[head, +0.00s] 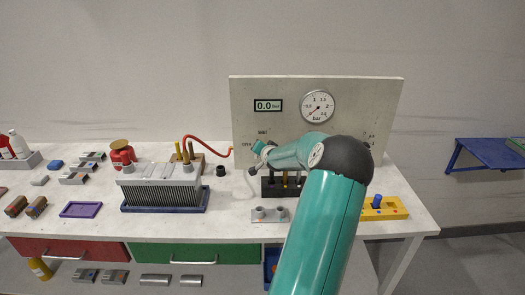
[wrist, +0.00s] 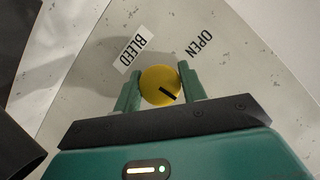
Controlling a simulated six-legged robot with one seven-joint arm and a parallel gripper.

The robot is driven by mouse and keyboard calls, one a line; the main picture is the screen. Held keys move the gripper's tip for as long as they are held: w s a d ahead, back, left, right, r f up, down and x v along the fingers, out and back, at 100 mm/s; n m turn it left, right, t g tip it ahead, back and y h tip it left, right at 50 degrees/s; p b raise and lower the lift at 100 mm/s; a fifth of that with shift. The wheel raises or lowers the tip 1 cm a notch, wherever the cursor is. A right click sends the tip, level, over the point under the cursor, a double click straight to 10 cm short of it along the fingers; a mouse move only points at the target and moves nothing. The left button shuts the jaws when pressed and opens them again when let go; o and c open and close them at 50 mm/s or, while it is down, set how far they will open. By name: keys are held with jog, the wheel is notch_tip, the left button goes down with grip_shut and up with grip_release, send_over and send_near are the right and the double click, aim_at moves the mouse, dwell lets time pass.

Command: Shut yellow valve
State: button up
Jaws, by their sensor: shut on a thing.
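The yellow valve (wrist: 159,84) is a round yellow knob with a black pointer line, seen in the wrist view in front of the grey panel. My gripper (wrist: 161,88) has one green finger on each side of the knob and is shut on it. The pointer line runs toward the lower right in the wrist view. A BLEED label (wrist: 132,50) and an OPEN label (wrist: 201,44) are on the panel beyond the knob. In the head view my gripper (head: 260,148) is at the panel's lower left, and the knob is hidden there.
The upright panel (head: 285,88) carries a display (head: 268,105) reading 0.0 bar and a round gauge (head: 317,106). A red hose (head: 205,139) curves left of my gripper. A finned block (head: 162,188) and a yellow tray (head: 386,212) stand on the bench.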

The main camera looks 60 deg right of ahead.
jog(key=shift+f, duration=0.1)
dwell(0.5)
jog(key=o, duration=1)
jog(key=shift+c, duration=0.2)
jog(key=v, duration=1.2)
jog(key=shift+s, duration=0.3)
jog(key=shift+s+a+r, duration=0.35)
jog(key=shift+a, duration=0.25)
